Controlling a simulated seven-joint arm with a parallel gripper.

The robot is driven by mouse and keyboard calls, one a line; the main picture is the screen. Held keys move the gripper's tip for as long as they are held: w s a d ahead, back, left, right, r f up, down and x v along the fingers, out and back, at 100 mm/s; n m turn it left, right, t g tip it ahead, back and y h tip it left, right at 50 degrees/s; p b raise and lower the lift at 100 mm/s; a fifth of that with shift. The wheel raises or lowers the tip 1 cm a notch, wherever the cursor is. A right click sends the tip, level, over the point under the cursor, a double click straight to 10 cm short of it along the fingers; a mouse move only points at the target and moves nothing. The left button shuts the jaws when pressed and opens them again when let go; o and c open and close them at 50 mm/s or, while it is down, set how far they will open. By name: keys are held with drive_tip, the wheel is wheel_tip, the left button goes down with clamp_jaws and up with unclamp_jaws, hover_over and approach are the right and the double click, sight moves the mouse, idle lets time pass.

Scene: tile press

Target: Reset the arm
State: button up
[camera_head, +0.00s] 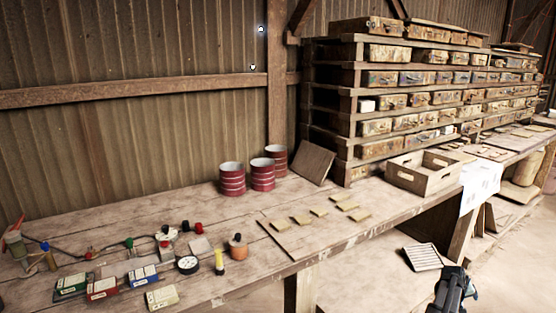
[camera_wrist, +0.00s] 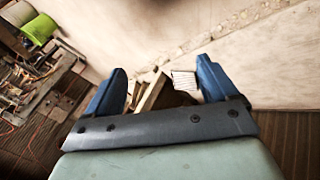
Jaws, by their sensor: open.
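My gripper (camera_head: 456,285) is at the bottom right of the head view, in front of the bench and over the floor, apart from the bench top. In the wrist view my gripper (camera_wrist: 158,84) has its two blue fingers spread wide with nothing held between them. Beyond the fingers are the floor and a small pale slatted piece, seen at a tilt. The rest of my arm is outside the head view.
The wooden bench (camera_head: 130,215) holds small boxes, coloured buttons, thin tan tiles (camera_head: 302,219), red-banded cans (camera_head: 232,180) and a wooden crate (camera_head: 423,172). A slatted grate (camera_head: 422,257) is left of my gripper. Shelves of drawers (camera_head: 420,78) stand behind.

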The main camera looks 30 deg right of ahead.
drive_tip(key=a+f+y, duration=0.1)
drive_tip(key=a+f, duration=0.4)
drive_tip(key=f, duration=0.1)
drive_tip(key=w+a+f+n+y, duration=0.1)
drive_tip(key=w+a+f, duration=0.4)
drive_tip(key=a, duration=0.4)
drive_tip(key=w+a+f+y, duration=0.1)
drive_tip(key=w+a+f, duration=0.45)
drive_tip(key=a, duration=0.25)
drive_tip(key=w+a+f+n+y, duration=0.1)
drive_tip(key=w+a+f, duration=0.1)
drive_tip(key=a, duration=0.5)
drive_tip(key=w+a+f+y, duration=0.1)
drive_tip(key=w+a+f, duration=0.15)
drive_tip(key=a, duration=0.55)
drive_tip(key=w+a+f+n+y, duration=0.1)
drive_tip(key=a+f, duration=0.2)
drive_tip(key=a, duration=0.4)
drive_tip(key=s+a+f+n+g+y, duration=0.1)
drive_tip(key=s+a+f, duration=0.15)
drive_tip(key=a, duration=0.85)
drive_tip(key=s+a+f+n+g, duration=0.1)
drive_tip(key=s+a+f+g, duration=0.15)
drive_tip(key=a, duration=0.95)
drive_tip(key=s+a+n+g, duration=0.2)
drive_tip(key=s+a, duration=1.1)
drive_tip(key=s, duration=0.1)
drive_tip(key=shift+a+r+n, duration=0.25)
drive_tip(key=shift+a+n, duration=0.05)
